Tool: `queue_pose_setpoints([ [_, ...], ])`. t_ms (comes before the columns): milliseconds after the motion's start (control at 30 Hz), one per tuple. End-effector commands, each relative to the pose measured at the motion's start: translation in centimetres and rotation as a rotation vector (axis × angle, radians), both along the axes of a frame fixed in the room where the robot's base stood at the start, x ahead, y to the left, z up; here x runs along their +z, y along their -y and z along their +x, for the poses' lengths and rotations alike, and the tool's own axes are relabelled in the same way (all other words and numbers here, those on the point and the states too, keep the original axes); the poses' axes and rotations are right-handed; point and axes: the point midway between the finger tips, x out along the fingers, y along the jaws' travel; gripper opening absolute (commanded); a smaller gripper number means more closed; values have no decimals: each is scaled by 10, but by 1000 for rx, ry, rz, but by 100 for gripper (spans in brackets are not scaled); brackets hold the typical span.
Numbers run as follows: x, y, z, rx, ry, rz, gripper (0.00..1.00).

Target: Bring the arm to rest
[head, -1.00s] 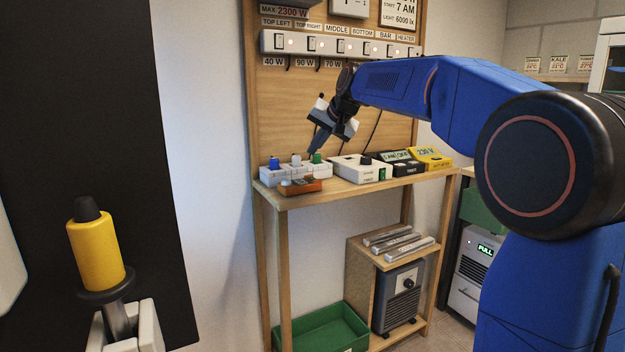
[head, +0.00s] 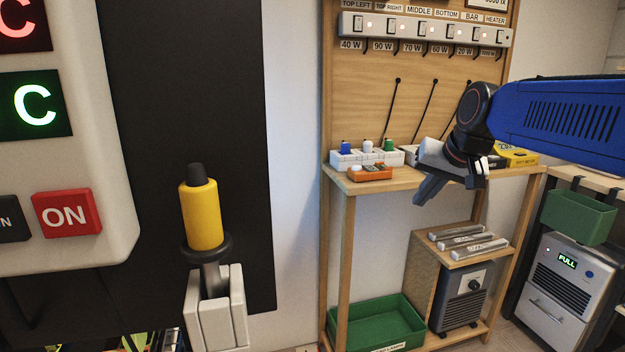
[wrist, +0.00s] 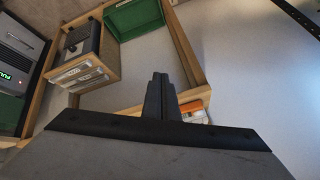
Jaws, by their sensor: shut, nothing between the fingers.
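My gripper (head: 430,188) hangs from my blue arm in front of the wooden bench, at the right of the head view. Its dark fingers point down and to the left, over the open space before the shelf. In the wrist view my gripper (wrist: 160,85) has its two fingers together with nothing between them. It appears apart from the bench and everything on it.
The wooden shelf (head: 343,185) bears white plug blocks (head: 345,157) and an orange device (head: 370,173). Below stand a grey heater (head: 462,302) and a green tray (head: 375,325). A yellow-handled lever (head: 202,215) stands at left.

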Motion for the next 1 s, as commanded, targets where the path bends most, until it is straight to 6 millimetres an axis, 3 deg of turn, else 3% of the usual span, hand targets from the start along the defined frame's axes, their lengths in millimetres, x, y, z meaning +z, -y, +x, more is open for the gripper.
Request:
queue_pose_setpoints([
  [33,-11,2,-22,9,-10,-17,0],
  [300,-83,17,-130,75,-70,-123,0],
  [600,-169,32,-232,149,-138,-227,0],
  [800,-198,37,-262,173,-160,-260,0],
  [1000,-203,37,-266,177,-165,-265,0],
])
